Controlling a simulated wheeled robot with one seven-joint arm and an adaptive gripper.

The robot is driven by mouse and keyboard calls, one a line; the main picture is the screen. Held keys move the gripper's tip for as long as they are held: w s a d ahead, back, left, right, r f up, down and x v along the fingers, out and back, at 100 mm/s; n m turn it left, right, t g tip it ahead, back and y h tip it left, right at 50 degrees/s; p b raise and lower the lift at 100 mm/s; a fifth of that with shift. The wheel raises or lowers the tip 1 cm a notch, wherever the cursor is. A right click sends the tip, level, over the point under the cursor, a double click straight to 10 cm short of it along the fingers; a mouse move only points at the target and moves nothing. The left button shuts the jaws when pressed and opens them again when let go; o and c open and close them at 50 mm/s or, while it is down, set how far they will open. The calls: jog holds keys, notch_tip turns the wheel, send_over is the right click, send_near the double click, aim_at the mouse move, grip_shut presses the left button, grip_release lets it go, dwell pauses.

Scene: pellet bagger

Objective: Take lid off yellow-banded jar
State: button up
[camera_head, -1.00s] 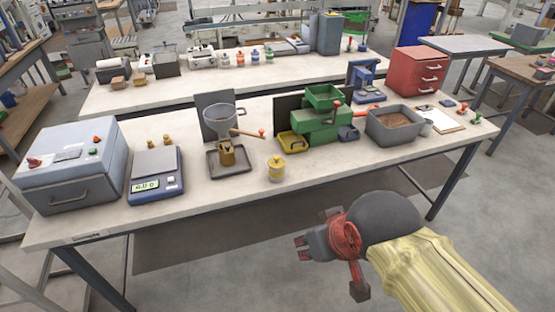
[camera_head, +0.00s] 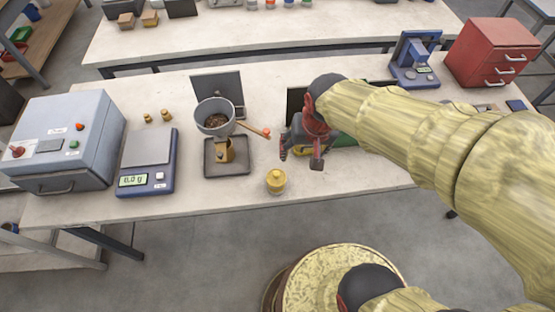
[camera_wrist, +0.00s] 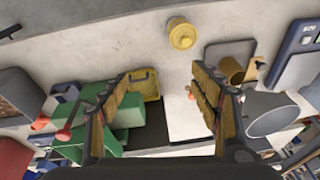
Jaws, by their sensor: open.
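The yellow-banded jar (camera_head: 276,181) stands upright near the front edge of the table, with its yellow lid on top. It also shows in the wrist view (camera_wrist: 182,34), at the top centre, seen from above. My gripper (camera_head: 302,160) is open and empty, above the table and to the right of the jar in the head view. My arm hides much of the table's right part in the head view.
A grey tray (camera_head: 240,168) with a brass cup (camera_head: 224,150) under a hopper (camera_head: 215,117) is left of the jar. A blue scale (camera_head: 148,185) and a grey sealer box (camera_head: 62,140) stand further left. Green bins (camera_wrist: 130,110) and a yellow bin (camera_wrist: 146,84) are close to my gripper.

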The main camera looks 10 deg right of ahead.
aim_at(276, 174)
jog(key=shift+o, duration=0.7)
jog(key=shift+m+g, duration=0.5)
jog(key=shift+g, duration=0.4)
jog(key=a+f+p, duration=0.1)
jog(key=p, duration=0.1)
jog(key=w+a+f+p, duration=0.1)
jog(key=a+p, duration=0.1)
jog(key=w+a+f+p, duration=0.1)
jog(key=p, duration=0.1)
jog(key=shift+a+p, duration=0.3)
jog(key=shift+p, duration=0.05)
jog(key=shift+m+g, duration=0.3)
jog(key=shift+g, duration=0.2)
jog(key=a+f+p, duration=0.1)
jog(key=p, duration=0.1)
jog(key=a+f+p, duration=0.1)
jog(key=f, duration=0.1)
jog(key=shift+s+a+f+p, duration=0.1)
jog(key=shift+s+f+p, duration=0.1)
jog(key=shift+f+p, duration=0.15)
notch_tip(276, 174, down, 4)
jog(key=shift+s+a+r, duration=0.1)
jog(key=shift+a, duration=0.05)
jog(key=shift+w+f, duration=0.2)
jog(key=shift+f, duration=0.65)
jog(key=shift+w+f, duration=0.15)
jog(key=shift+f, duration=0.7)
jog(key=shift+w+f, duration=0.2)
jog(key=shift+f, duration=0.65)
jog(key=shift+c, duration=0.3)
